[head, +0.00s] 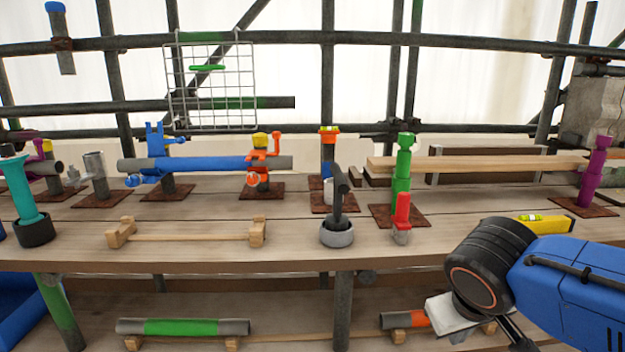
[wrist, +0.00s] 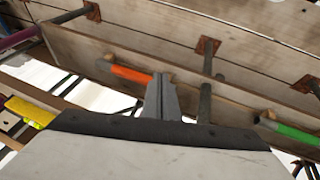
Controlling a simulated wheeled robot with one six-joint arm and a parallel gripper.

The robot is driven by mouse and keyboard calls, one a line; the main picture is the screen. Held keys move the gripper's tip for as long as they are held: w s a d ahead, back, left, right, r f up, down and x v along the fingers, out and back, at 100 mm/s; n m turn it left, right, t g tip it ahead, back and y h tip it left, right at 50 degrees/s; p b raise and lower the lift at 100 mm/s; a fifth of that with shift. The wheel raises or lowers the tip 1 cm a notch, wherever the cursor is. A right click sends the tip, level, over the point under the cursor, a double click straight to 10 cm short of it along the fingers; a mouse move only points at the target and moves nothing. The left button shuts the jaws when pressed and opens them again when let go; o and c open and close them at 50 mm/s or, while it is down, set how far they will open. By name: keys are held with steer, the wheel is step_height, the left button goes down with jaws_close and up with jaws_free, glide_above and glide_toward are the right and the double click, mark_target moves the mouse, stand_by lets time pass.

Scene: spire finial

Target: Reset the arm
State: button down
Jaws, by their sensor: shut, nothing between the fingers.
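My gripper shows in the wrist view (wrist: 162,98) as two grey fingers pressed together with nothing between them. It points toward the lower shelf area, clear of the pipes. In the head view my blue arm reaches in from the right edge, bent down at a black joint in front of the bench. Only a pale part near the wrist shows there, and the fingertips cannot be made out. A grey pipe with an orange band (head: 405,320) lies on the lower shelf behind the wrist; it also shows in the wrist view (wrist: 132,75).
The bench top (head: 300,258) carries a blue-sleeved pipe (head: 210,164), a green post (head: 403,165), a dark-handled tool in a grey cup (head: 338,234) and a yellow level (head: 545,224). A green-banded pipe (head: 183,327) lies below. Space in front of the bench looks free.

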steer(key=shift+s+d+f+m+y, duration=0.25)
steer(key=shift+s+d+f+y, duration=0.2)
steer(key=shift+s, duration=0.25)
steer(key=shift+s+d+f+m+y, duration=0.35)
steer(key=shift+s+d+f, duration=0.2)
steer(key=shift+s, duration=0.1)
steer(key=shift+s+d+f+m+y, duration=0.2)
steer(key=shift+s+d+f+y, duration=0.25)
steer(key=shift+s, duration=0.25)
